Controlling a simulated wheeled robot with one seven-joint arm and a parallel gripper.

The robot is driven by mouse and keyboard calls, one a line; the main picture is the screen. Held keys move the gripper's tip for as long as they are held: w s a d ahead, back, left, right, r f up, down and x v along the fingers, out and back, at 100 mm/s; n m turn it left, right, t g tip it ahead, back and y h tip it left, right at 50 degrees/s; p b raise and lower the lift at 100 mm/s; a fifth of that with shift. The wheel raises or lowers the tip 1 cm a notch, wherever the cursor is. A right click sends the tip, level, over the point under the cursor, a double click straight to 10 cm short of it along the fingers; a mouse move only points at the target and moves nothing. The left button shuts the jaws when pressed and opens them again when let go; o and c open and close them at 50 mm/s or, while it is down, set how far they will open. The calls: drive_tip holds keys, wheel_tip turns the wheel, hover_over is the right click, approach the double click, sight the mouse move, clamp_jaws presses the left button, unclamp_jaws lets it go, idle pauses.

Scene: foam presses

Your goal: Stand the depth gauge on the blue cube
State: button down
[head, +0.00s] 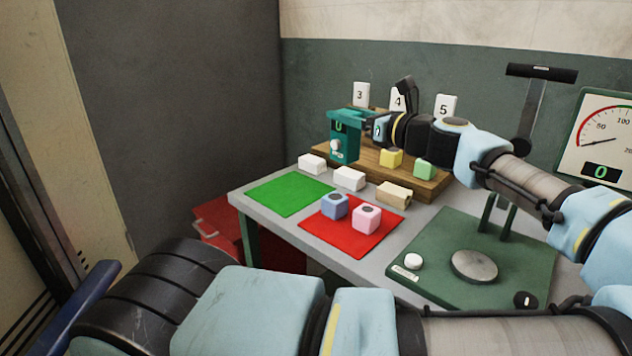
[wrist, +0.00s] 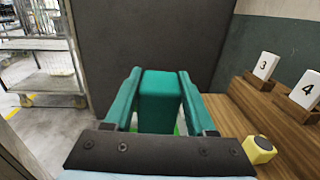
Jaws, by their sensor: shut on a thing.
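The depth gauge (head: 347,137) is a teal upright block with a small display and a white round part on its face. In the wrist view the gauge (wrist: 160,98) sits between both teal fingers. The head view does not show clearly how high its foot is. The blue cube (head: 334,207) sits on the red mat (head: 345,236), nearer the front, with a dark round spot on top. Nothing stands on it.
A pink cube (head: 366,219) is close right of the blue one. White blocks (head: 349,179) and a tan block (head: 394,194) lie behind. The wooden stand (head: 437,183) bears yellow and green cubes. The green press (head: 430,270) is at right. The green mat (head: 290,195) is bare.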

sight(338, 156)
drive_tip(key=shift+w+a+f, duration=0.3)
drive_tip(key=shift+w+a, duration=0.15)
drive_tip(key=shift+a, duration=0.3)
drive_tip(key=shift+y, duration=0.3)
wheel_tip(338, 156, down, 4)
drive_tip(key=shift+a+f+p, duration=0.1)
drive_tip(key=shift+p, duration=0.4)
drive_tip(key=shift+f+p, duration=0.4)
drive_tip(key=shift+f, duration=2.1)
drive_tip(key=shift+c, duration=1.1)
unclamp_jaws()
drive_tip(key=shift+f, duration=0.15)
